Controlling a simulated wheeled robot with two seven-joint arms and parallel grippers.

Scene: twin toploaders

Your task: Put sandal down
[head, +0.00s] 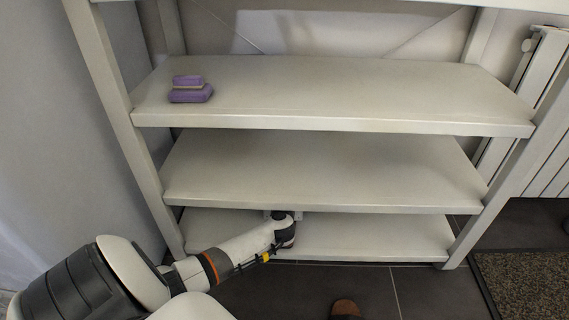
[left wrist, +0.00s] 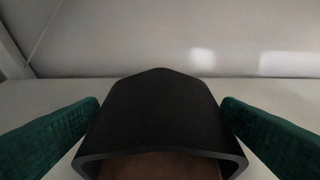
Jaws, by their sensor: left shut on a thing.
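A sandal (left wrist: 160,108) with a wide black strap and a brown footbed fills the middle of the left wrist view. My left gripper (left wrist: 161,112) is shut on it, one green finger on each side of the strap. In the head view my left arm reaches to the lowest shelf (head: 365,236), and the shelf above hides the fingertips and the sandal. Whether the sandal touches the shelf cannot be told. A brown rounded thing (head: 346,307), perhaps another sandal, shows at the bottom edge. My right gripper is not in view.
The middle shelf (head: 320,170) is empty. A small purple stack (head: 190,90) sits on the upper shelf's left. The lowest shelf looks clear right of my arm. A radiator (head: 545,110) and a doormat (head: 525,285) are at the right.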

